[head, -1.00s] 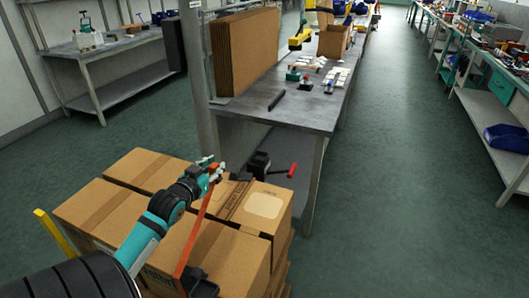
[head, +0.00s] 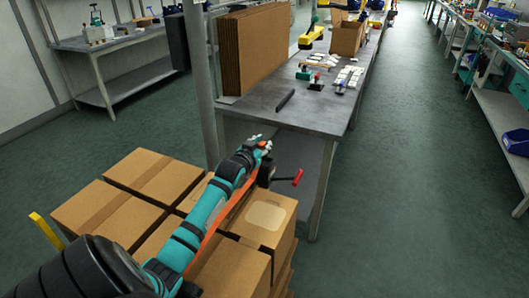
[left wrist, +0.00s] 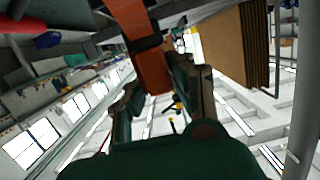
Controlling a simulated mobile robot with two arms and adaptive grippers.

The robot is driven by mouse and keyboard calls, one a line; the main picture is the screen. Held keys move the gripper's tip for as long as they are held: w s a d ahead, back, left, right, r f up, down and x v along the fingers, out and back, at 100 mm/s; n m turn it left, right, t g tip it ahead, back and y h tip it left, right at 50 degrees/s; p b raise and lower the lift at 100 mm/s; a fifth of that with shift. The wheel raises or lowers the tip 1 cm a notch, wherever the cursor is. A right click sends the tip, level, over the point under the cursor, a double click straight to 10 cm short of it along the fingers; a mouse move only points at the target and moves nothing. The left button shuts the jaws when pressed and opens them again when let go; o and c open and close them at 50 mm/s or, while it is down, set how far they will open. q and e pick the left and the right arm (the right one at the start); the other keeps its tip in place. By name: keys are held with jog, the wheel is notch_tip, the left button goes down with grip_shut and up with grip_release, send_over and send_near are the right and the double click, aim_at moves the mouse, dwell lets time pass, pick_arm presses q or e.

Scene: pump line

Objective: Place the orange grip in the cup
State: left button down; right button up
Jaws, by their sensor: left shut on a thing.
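My left gripper (head: 261,143) is beyond the stacked boxes, near the front of the grey bench. It also shows in the left wrist view (left wrist: 158,88), shut on a long flat orange bar, which I take for the orange grip (left wrist: 153,72). The orange bar (head: 216,238) runs back beside my left arm, partly hidden by it. A dark band crosses it in the left wrist view. I cannot make out a clear cup. A black device with a red handle (head: 297,178) stands just right of my gripper, partly hidden by it. My right gripper is not in view.
Cardboard boxes (head: 155,175) are stacked below my left arm. The grey bench (head: 310,117) ahead carries upright brown cardboard sheets (head: 250,55), a dark bar (head: 285,100) and small parts. A grey post (head: 197,80) stands left of it. Green floor is clear at right.

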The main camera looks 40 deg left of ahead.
pick_arm(q)
jog(key=shift+w, duration=0.45)
jog(key=shift+w+f, duration=0.1)
jog(key=shift+f, duration=1.65)
jog(key=shift+f, duration=0.1)
jog(key=c, duration=1.2)
grip_release()
jog(key=shift+o, duration=0.2)
jog(key=v, duration=1.2)
jog(key=shift+p, duration=0.3)
